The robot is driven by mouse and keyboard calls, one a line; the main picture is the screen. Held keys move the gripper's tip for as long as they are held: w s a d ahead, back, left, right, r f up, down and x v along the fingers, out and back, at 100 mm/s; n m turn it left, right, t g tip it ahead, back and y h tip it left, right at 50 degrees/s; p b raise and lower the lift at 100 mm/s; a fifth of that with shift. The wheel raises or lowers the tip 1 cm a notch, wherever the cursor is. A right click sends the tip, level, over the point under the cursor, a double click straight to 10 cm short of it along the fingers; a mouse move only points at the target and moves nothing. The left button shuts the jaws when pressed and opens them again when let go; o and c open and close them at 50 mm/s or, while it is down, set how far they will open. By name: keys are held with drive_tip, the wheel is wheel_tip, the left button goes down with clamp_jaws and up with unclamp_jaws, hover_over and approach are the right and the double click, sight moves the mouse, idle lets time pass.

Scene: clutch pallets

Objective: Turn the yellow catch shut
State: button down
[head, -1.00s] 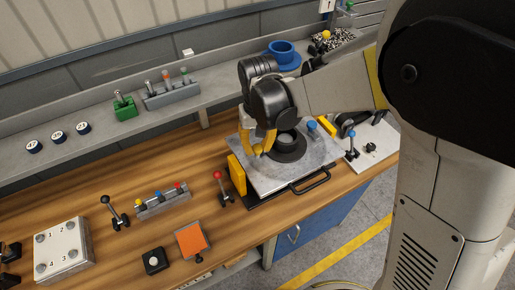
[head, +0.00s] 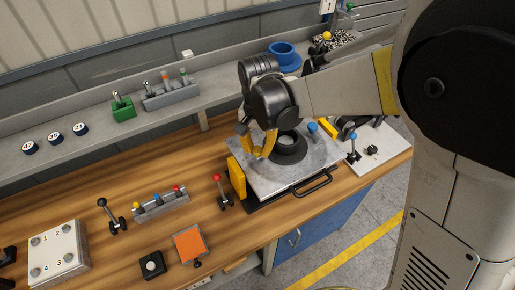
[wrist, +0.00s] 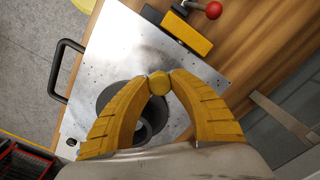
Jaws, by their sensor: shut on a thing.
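My gripper (head: 262,156) points down over the left part of a grey metal plate (head: 271,184) on the bench. In the wrist view its two yellow fingers (wrist: 158,83) are closed on a small round yellow knob, the yellow catch (wrist: 158,86). The knob is seen from above, so its lower part and turn angle are hidden. In the head view the fingers cover it. A dark round hub (head: 290,150) with a grey centre stands on the plate beside the fingers; it also shows in the wrist view (wrist: 118,98).
Yellow blocks flank the plate, one at the left (head: 236,178). A black handle (head: 311,183) is at its front edge. A red-knobbed lever (head: 217,178) stands close left. A blue-knobbed lever (head: 353,137) stands right. The wood between the levers and orange pad (head: 190,244) is clear.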

sight(259, 149)
idle(0.3)
drive_tip(key=c, duration=1.1)
unclamp_jaws()
drive_tip(key=shift+o, duration=0.2)
wheel_tip(259, 149, up, 12)
drive_tip(key=shift+d, duration=0.15)
drive_tip(key=s+d+f+n+t+b, duration=0.1)
drive_tip(key=s+d+f+t+b, duration=0.2)
drive_tip(key=d, duration=0.8)
drive_tip(key=s+d+f+n+t+b, duration=0.1)
drive_tip(key=s+d+f+t+b, duration=0.3)
drive_tip(key=s+d+f+b, duration=0.3)
drive_tip(key=s+d+b, duration=0.1)
drive_tip(key=s+d, duration=0.1)
drive_tip(key=d, duration=0.3)
drive_tip(key=shift+s+d+f, duration=0.15)
drive_tip(key=shift+d, duration=0.05)
